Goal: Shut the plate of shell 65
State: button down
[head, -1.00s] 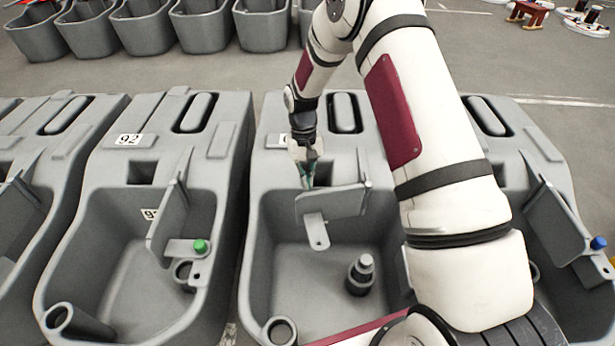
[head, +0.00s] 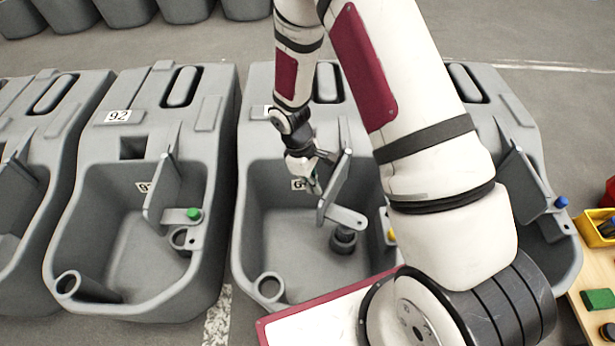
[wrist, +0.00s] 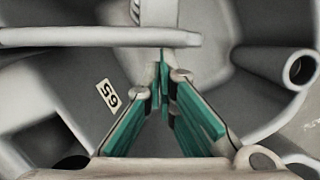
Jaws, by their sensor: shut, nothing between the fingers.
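Shell 65 (head: 258,215) is the grey tank in the middle, in front of me. Its number label (wrist: 108,95) shows in the wrist view. Its grey plate (head: 336,188) stands on edge, hinged at the right, and points toward me. The plate's holed tab (head: 346,216) is above or at the dark post (head: 343,240); I cannot tell if they touch. My gripper (head: 314,187) is shut and empty, low inside the shell at the plate's left face. In the wrist view its green fingers (wrist: 164,70) meet close to the plate edge (wrist: 100,38); contact is unclear.
Shell 92 (head: 100,200) stands to the left, its plate (head: 160,188) beside a green knob (head: 193,214). Another shell with a blue knob (head: 561,202) is at the right. A yellow bin (head: 596,228) sits on a table at the far right. An open pipe (head: 269,287) is at shell 65's front left.

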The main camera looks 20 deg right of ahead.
jog(key=s+d+n, duration=0.4)
jog(key=shift+s+d+t+h, duration=0.25)
jog(key=shift+s+t+h, duration=0.15)
jog(key=shift+s+d, duration=0.4)
jog(key=shift+d, duration=0.25)
